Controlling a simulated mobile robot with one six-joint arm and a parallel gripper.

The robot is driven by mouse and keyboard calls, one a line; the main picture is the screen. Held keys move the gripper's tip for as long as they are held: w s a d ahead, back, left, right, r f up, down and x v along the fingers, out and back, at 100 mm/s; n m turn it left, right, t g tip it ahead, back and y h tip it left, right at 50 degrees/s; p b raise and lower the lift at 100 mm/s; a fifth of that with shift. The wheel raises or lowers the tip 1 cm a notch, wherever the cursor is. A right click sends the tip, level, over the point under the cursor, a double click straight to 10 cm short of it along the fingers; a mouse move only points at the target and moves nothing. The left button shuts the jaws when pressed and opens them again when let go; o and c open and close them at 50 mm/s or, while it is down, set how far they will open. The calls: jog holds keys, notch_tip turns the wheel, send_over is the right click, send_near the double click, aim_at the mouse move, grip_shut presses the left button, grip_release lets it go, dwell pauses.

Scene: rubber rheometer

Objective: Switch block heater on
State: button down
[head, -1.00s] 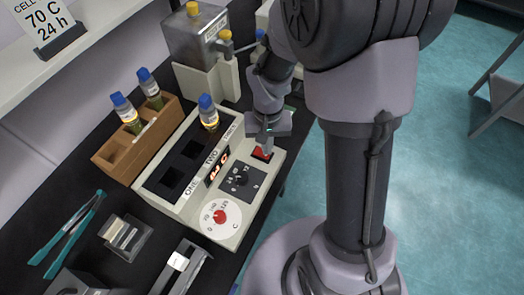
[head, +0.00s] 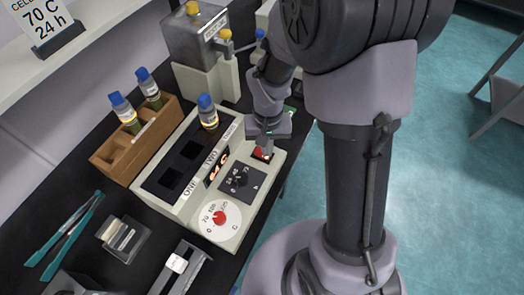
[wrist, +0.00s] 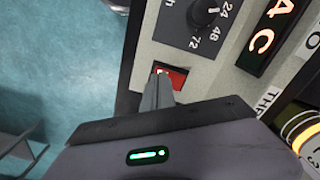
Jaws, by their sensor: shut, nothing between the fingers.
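The block heater (head: 190,205) is a cream box on the black bench, with dark wells, a timer knob (head: 239,180), a round temperature dial (head: 219,218) and a lit orange display (head: 217,166). Its red rocker switch (head: 261,154) is near the far right corner of the panel. My gripper (head: 267,147) is shut and empty, pointing down with its tips at the switch. In the wrist view the shut fingers (wrist: 158,85) overlap part of the red switch (wrist: 176,78). I cannot tell how firmly they touch it, and the fingers hide part of it.
A blue-capped vial (head: 207,112) stands in a heater well. A wooden rack (head: 125,150) with two vials stands at left. Teal tweezers (head: 65,230) lie on the bench. A grey metal box apparatus (head: 195,40) stands behind the heater. Open floor lies at right.

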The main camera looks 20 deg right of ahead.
notch_tip(320, 180, up, 7)
jog(key=p, duration=0.5)
jog(key=shift+f, duration=0.1)
jog(key=s+a+r+t+y, duration=0.1)
jog(key=s+a+r+t, duration=0.1)
jog(key=s+r, duration=0.4)
jog(key=s+a+r+m+t+y, duration=0.1)
jog(key=s+a+r+t, duration=0.2)
jog(key=s+r, duration=0.4)
notch_tip(320, 180, up, 7)
jog(key=shift+s+r+t+b, duration=0.1)
jog(key=shift+s+t+b, duration=0.1)
jog(key=shift+t+b, duration=0.2)
